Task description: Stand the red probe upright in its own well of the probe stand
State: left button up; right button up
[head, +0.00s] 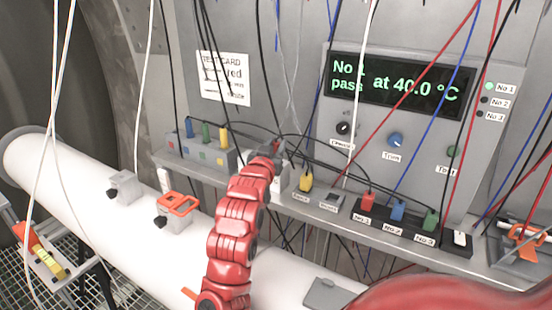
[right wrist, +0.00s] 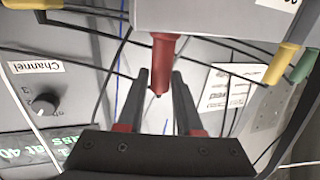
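The probe stand (head: 190,158) is a grey block on the shelf, with colour squares on its front. Blue (head: 189,127), green (head: 206,131) and yellow (head: 223,137) probes stand in it; no probe shows above the red square at its left end. My right gripper (head: 274,150) is to the right of the stand, at a pale block largely hidden behind it. In the right wrist view, the red probe (right wrist: 163,55) projects from a pale block (right wrist: 215,18), between the fingertips of my gripper (right wrist: 160,75). Narrow gaps seem to show beside it. My left gripper is out of view.
A display panel (head: 400,85) stands behind the shelf. Thin dark cables cross near the gripper. To the right are a yellow plug (head: 306,182) and a dark strip with red (head: 368,201), blue and green plugs. A white pipe (head: 95,180) runs in front.

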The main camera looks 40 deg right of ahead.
grip_shut()
jog(key=shift+r, duration=0.1)
